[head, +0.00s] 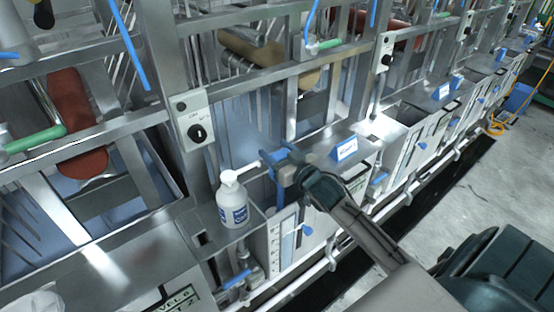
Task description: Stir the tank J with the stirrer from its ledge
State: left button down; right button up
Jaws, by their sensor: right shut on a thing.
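My right gripper (274,158) is over the metal ledge (318,147) at the front of a middle tank. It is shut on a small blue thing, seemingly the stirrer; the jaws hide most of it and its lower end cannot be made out. A blue sign (345,149) stands on the same ledge, just right of the gripper; its lettering is too small to read. The tank opening (254,120) behind the ledge shows bluish inside, behind metal bars. I cannot tell which tank is J. My left gripper is not in view.
A white pump bottle (233,200) stands on the ledge left of the gripper. A control box (196,122) with a black knob is on the frame above. Metal posts and rails enclose the tanks. More tanks run to the back right. Grey floor (455,190) is open at right.

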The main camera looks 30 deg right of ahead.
notch_tip(320, 180, up, 16)
jog(key=shift+r, duration=0.25)
dwell(0.6)
